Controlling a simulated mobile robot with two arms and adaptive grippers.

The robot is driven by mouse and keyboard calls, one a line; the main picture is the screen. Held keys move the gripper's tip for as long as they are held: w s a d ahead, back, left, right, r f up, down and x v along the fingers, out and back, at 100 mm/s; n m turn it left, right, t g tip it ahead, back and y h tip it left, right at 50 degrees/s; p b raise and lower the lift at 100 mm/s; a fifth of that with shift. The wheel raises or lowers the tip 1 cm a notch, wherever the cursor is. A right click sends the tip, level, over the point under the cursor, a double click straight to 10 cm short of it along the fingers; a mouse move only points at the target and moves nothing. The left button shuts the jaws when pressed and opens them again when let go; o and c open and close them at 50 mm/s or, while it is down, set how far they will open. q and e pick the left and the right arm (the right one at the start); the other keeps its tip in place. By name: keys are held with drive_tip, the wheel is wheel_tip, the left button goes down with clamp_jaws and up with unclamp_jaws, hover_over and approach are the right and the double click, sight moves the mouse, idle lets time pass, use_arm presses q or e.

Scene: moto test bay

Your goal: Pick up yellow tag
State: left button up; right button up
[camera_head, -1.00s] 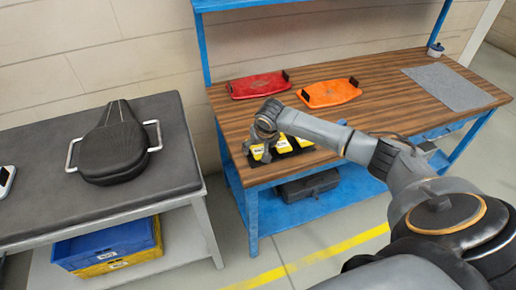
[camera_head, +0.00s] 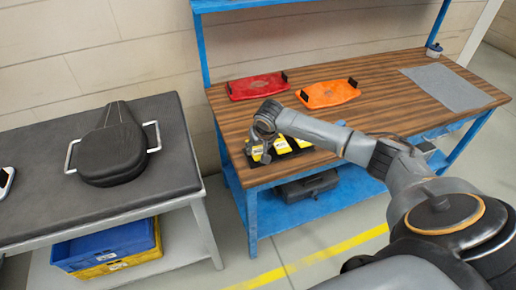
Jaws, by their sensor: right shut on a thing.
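Several yellow tags (camera_head: 281,145) with dark print sit in a black holder (camera_head: 305,151) at the front left corner of the wooden workbench. My right gripper (camera_head: 257,152) points down at the left end of this row. It is shut on a yellow tag (camera_head: 257,153), which shows between and just behind its fingers. The gripper and wrist hide part of the row, so I cannot tell whether the held tag still touches the holder. My left gripper is not in view.
A red tray (camera_head: 257,86) and an orange tray (camera_head: 329,94) lie further back on the workbench (camera_head: 385,76). A grey mat (camera_head: 447,87) lies at the right. A black case (camera_head: 308,185) is on the shelf below. A dark table (camera_head: 60,206) with a black seat (camera_head: 112,150) stands at left.

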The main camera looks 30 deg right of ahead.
wheel_tip(320, 180, up, 2)
drive_tip(key=shift+w+r+b, duration=0.1)
drive_tip(key=shift+r+b, duration=0.15)
drive_tip(key=shift+b, duration=0.4)
drive_tip(key=s+a+r+b, duration=0.2)
drive_tip(key=s+a+r, duration=0.3)
drive_tip(key=a+r, duration=0.6)
drive_tip(key=shift+a, duration=1.05)
